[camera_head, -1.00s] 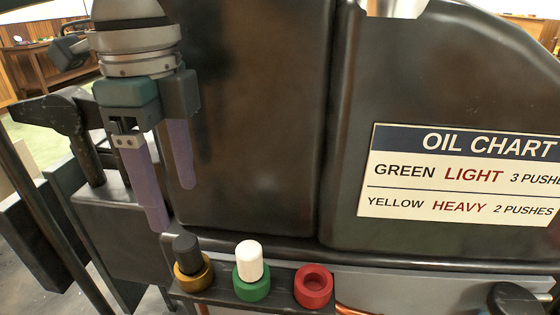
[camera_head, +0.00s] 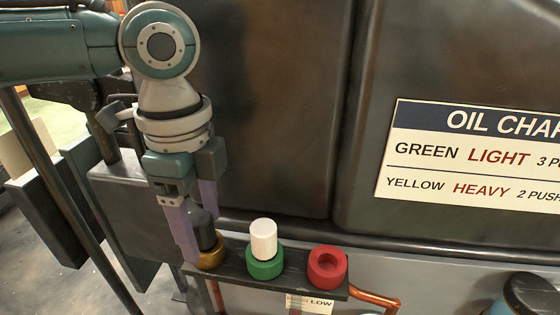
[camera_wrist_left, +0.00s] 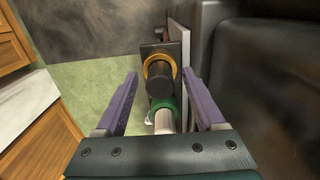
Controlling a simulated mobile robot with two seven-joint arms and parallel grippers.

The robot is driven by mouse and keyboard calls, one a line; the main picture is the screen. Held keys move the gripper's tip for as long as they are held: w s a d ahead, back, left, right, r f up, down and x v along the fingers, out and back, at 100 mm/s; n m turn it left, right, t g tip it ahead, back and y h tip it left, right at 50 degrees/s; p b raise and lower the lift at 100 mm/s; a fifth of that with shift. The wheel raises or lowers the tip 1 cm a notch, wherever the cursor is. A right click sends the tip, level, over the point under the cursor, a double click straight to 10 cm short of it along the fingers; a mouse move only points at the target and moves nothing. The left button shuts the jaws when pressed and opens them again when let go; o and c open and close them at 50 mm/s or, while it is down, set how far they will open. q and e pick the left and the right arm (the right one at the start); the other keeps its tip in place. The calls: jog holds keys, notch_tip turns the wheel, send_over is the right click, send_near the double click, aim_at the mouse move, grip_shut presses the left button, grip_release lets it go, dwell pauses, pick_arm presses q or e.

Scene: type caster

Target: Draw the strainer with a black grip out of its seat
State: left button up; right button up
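The strainer with a black grip (camera_head: 206,238) stands upright in a gold ring seat (camera_head: 211,258) at the left end of a dark rack. My left gripper (camera_head: 201,236) points down at it, with its purple fingers on either side of the grip. In the left wrist view the black grip (camera_wrist_left: 161,84) shows between the open fingers (camera_wrist_left: 161,78), with visible gaps on both sides. The gold ring (camera_wrist_left: 158,62) lies beyond the grip there. The strainer's lower part is hidden in the seat. My right gripper is not in view.
A white grip (camera_head: 263,238) stands in a green ring (camera_head: 264,264), close on the right. A red ring (camera_head: 328,267) at the rack's right end is empty. A dark tank wall with an oil chart (camera_head: 470,160) rises behind. Copper pipe (camera_head: 375,299) runs below right.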

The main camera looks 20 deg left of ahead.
pick_arm(q)
grip_shut()
dwell(0.8)
dwell(1.2)
